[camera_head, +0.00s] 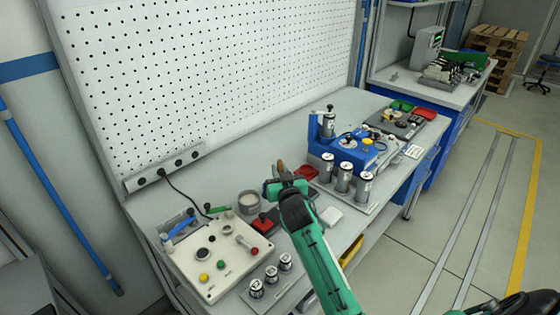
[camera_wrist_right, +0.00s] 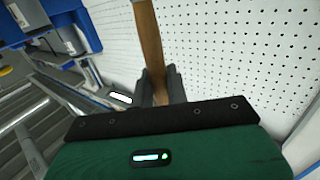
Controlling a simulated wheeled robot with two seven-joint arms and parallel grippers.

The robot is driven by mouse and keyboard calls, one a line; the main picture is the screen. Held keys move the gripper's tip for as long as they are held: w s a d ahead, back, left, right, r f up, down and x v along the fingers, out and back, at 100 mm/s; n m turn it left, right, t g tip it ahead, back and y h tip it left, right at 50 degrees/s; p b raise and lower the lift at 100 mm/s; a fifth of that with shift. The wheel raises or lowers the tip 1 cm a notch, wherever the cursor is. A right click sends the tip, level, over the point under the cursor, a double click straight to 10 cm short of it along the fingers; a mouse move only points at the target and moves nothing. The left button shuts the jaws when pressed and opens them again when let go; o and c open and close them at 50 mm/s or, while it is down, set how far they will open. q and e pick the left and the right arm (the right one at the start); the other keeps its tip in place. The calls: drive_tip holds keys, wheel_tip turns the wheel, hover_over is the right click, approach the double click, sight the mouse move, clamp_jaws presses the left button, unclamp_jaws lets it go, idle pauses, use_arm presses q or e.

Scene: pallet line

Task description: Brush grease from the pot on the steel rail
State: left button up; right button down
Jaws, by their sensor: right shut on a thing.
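My right gripper (camera_head: 284,183) is above the bench, shut on a brush with a wooden handle (camera_head: 281,167). In the right wrist view the handle (camera_wrist_right: 150,45) runs up from between the dark fingers (camera_wrist_right: 160,85); its bristles cannot be made out. A round grey pot (camera_head: 249,203) with pale contents stands on the bench just left of and below the gripper, apart from the brush. I cannot tell which part is the steel rail. My left gripper is not in view.
A control box (camera_head: 212,255) with buttons stands at the front left. Several metal cylinders (camera_head: 344,178) stand by a blue fixture (camera_head: 345,150) to the right. The pegboard (camera_head: 215,75) closes the back.

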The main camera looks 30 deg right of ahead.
drive_tip(key=shift+r+p, duration=0.8)
drive_tip(key=shift+r, duration=0.55)
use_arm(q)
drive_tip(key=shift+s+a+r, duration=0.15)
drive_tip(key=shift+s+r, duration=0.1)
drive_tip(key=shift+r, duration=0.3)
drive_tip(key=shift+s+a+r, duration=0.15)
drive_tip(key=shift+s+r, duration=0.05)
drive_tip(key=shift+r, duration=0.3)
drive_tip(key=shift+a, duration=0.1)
